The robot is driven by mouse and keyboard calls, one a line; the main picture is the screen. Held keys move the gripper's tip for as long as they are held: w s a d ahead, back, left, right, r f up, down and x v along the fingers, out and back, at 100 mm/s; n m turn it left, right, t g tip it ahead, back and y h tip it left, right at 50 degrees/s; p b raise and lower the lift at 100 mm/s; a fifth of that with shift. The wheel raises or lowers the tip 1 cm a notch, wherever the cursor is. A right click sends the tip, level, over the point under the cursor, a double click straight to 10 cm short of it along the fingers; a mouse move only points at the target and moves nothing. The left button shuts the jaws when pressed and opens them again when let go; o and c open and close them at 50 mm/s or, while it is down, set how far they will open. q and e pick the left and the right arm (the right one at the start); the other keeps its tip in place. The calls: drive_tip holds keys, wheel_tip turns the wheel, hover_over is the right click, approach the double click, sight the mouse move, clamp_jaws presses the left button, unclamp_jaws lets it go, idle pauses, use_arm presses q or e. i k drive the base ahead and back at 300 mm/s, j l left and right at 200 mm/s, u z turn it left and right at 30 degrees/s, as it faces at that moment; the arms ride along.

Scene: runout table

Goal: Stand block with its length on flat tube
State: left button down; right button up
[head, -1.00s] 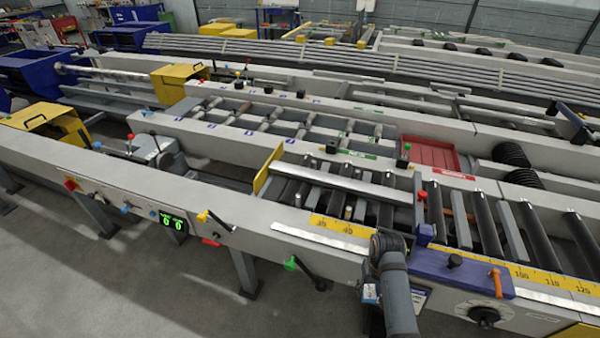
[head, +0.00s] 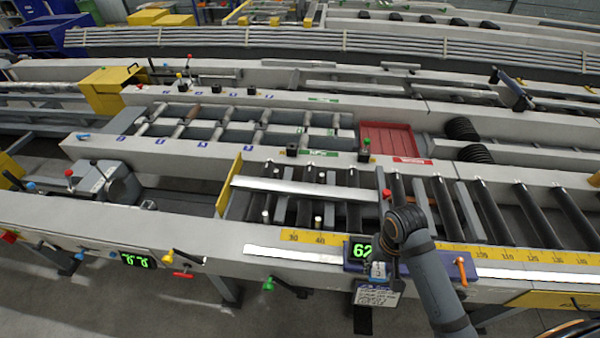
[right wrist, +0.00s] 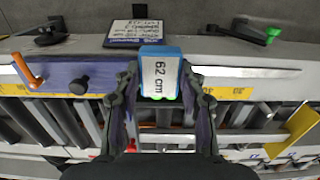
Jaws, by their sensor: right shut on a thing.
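The block (right wrist: 160,72) is blue with a white label reading "62 cm". My right gripper (right wrist: 160,88) is shut on it, one finger on each side. In the head view the block (head: 378,270) is small, in front of the machine's front rail. The flat tube (head: 305,188) is a long bright bar lying across the dark rollers behind the rail, its left end by a yellow plate. The block is apart from it. A green "62" shows on the display (head: 361,251) of the blue stop unit. My left gripper is not in view.
The blue stop unit (head: 435,266) with an orange lever sits on the yellow scale rail. A written card (head: 376,297) hangs below it. A red tray (head: 388,138) lies behind the rollers. A yellow plate (head: 229,186) stands at the tube's left end.

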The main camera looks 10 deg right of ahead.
sight(310, 189)
drive_tip(key=i, duration=1.1)
